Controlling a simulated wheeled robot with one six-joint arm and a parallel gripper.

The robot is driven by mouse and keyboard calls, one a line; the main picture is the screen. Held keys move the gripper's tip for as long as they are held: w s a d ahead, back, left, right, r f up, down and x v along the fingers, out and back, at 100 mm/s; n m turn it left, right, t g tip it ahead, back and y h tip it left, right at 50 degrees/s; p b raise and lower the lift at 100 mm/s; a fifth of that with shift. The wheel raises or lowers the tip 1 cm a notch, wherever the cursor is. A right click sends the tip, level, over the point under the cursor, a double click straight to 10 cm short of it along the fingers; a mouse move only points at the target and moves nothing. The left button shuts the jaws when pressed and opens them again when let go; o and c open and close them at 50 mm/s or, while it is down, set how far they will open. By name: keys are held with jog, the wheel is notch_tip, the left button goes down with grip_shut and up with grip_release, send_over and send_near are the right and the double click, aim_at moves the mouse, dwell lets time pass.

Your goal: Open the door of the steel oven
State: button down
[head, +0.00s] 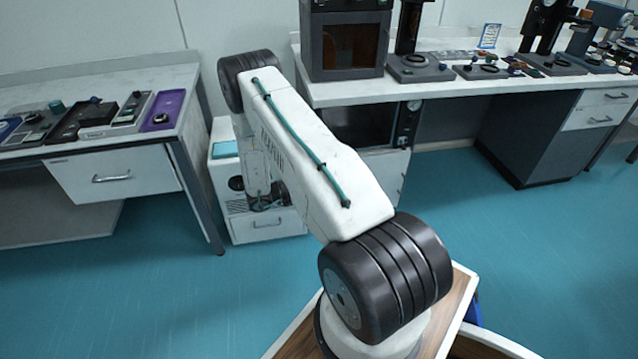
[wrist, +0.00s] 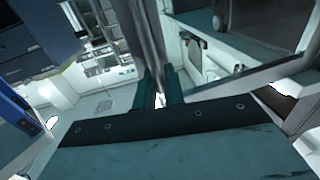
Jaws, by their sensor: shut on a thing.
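The steel oven (head: 408,118) stands under the right bench in the head view, with a dark front window and a round dial at its right. My arm covers its left part. In the wrist view, my gripper (wrist: 160,84) is shut on a pale upright metal bar (wrist: 151,35), which looks like the oven door's handle. A framed, glass-like panel (wrist: 235,82) lies just right of the bar. In the head view the grip itself is hidden behind my arm. I cannot tell how far the door stands from the oven.
A white cabinet (head: 262,228) stands left of the oven. The left bench (head: 82,88) has a drawer, trays and small instruments. The right bench (head: 450,88) carries a dark box-shaped device (head: 345,45) and several instruments. Teal floor (head: 480,225) is clear in front of the right bench.

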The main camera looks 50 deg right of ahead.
jog(key=c, duration=1.6)
grip_release()
jog(key=shift+a, duration=0.1)
jog(key=v, duration=0.7)
jog(key=shift+w+a, duration=0.2)
jog(key=shift+a, duration=0.05)
